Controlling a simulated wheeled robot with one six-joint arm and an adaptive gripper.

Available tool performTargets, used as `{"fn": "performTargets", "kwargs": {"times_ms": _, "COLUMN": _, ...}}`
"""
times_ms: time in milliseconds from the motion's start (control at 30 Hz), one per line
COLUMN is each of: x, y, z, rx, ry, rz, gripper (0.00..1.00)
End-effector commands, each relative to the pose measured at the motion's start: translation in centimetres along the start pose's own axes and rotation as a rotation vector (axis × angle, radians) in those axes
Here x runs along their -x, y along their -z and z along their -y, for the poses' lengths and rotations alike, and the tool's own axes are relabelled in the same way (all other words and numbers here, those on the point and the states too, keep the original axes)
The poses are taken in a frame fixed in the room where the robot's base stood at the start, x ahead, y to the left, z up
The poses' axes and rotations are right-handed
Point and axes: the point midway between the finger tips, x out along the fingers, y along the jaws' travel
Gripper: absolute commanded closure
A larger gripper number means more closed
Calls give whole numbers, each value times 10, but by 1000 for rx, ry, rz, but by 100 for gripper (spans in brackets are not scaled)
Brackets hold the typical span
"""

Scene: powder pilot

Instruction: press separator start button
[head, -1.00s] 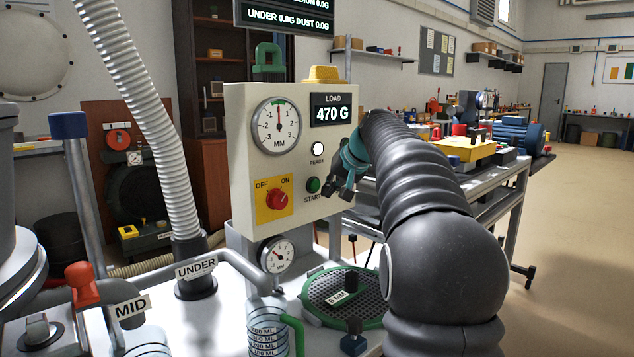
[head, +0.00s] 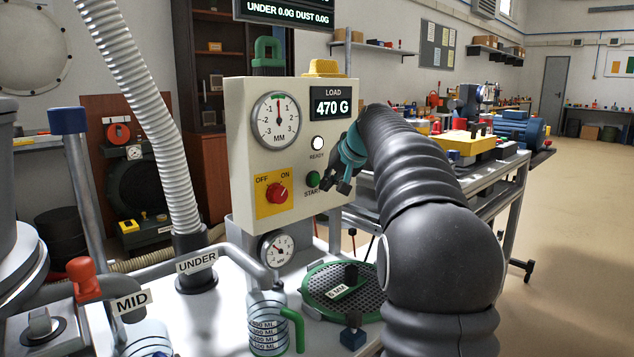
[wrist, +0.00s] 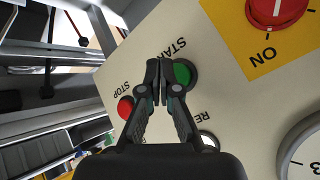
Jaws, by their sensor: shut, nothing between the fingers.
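The green START button (head: 313,179) is on the front of the cream control panel (head: 236,150), right of the red OFF/ON knob (head: 277,194). My gripper (head: 342,190) is shut and empty, to the right of the button in the head view. In the wrist view, the shut fingertips (wrist: 160,64) point at the panel beside the green START button (wrist: 183,74) and overlap its edge. I cannot tell whether they touch it. A red STOP button (wrist: 126,107) is on the fingers' other side; in the head view it is hidden.
The lit READY lamp (head: 317,143) sits above START, under the load display (head: 331,107) reading 470 G. A dial gauge (head: 276,121) is at upper left. Below the panel are a round green-rimmed sieve (head: 312,268) and a measuring jug (head: 266,320).

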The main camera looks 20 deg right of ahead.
Motion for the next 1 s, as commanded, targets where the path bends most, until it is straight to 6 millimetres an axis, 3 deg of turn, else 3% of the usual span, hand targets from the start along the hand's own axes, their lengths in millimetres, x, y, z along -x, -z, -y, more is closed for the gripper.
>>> {"fn": "performTargets", "kwargs": {"times_ms": 1000, "x": -6, "y": 5, "z": 4, "rx": 0, "ry": 0, "rz": 0, "gripper": 100}}
